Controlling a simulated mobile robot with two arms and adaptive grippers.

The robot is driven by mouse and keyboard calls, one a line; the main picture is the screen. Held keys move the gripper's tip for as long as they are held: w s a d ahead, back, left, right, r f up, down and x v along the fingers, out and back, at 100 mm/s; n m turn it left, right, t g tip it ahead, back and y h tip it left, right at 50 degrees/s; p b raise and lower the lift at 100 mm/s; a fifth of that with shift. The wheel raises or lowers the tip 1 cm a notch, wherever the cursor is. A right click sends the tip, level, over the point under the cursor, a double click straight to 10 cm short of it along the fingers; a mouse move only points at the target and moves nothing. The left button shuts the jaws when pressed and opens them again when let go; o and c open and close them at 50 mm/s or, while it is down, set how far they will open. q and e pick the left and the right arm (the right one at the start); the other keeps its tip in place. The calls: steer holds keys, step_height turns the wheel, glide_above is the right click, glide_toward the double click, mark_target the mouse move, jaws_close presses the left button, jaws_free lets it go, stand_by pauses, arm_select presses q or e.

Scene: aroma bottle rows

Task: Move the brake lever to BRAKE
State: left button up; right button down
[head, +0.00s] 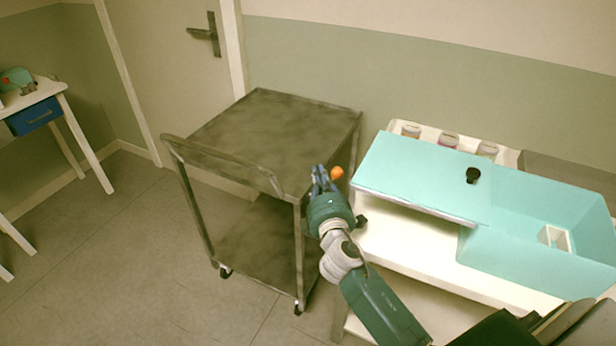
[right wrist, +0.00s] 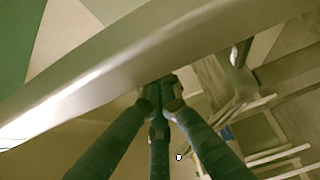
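The steel trolley (head: 275,125) stands left of the white bench. A small orange knob (head: 337,173), which looks like the end of the brake lever, shows at the trolley's right front corner. The lever's shaft and any BRAKE marking are hidden or too small to read. My right gripper (head: 320,172) is just left of the knob, close to the trolley's front corner post. In the right wrist view its fingers (right wrist: 160,97) come together at the tips with nothing visible between them, near a grey metal edge (right wrist: 130,75). I cannot tell whether they touch the knob. My left gripper is out of view.
The white bench (head: 400,245) carries a turquoise box (head: 535,235) with a turquoise panel (head: 420,178) and several jars in a tray behind. A table with a blue drawer (head: 35,115) stands far left. The floor (head: 120,250) left of the trolley is clear.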

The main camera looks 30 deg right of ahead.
steer(key=shift+s+a+f, duration=0.1)
steer(key=shift+s+a, duration=0.05)
steer(key=v, duration=1.1)
steer(key=shift+s, duration=0.35)
